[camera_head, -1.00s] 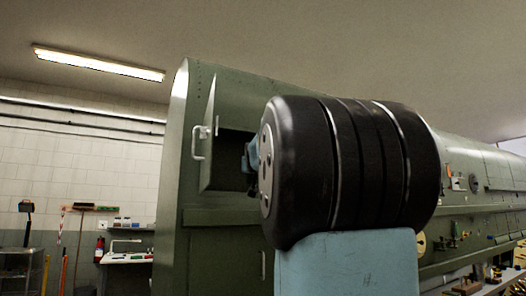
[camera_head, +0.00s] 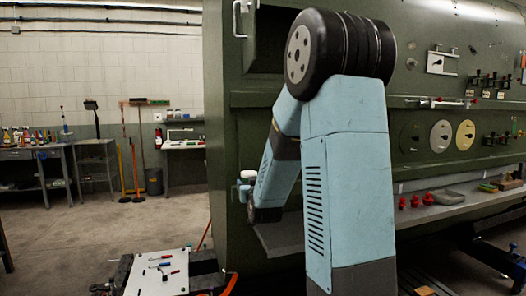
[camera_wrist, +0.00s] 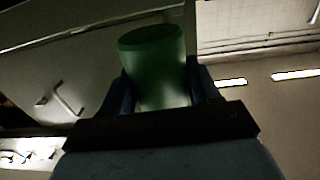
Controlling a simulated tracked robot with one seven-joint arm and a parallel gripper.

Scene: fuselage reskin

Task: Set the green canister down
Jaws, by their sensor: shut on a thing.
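The green canister (camera_wrist: 152,62) is in the wrist view, held between the two blue fingers of my gripper (camera_wrist: 156,80). The fingers are on either side of it, and its rounded end points away from the wrist. Its lower part is hidden by the dark gripper body. In the head view my arm bends down on the left of its blue column, beside the green fuselage (camera_head: 455,40). I cannot make out the canister clearly in the head view.
A grey shelf (camera_head: 440,208) runs along the fuselage, with red items (camera_head: 415,200) and trays on it. A white board (camera_head: 157,272) with tools lies at the lower left. Benches (camera_head: 30,155) stand at the back left wall. The floor (camera_head: 120,220) between is clear.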

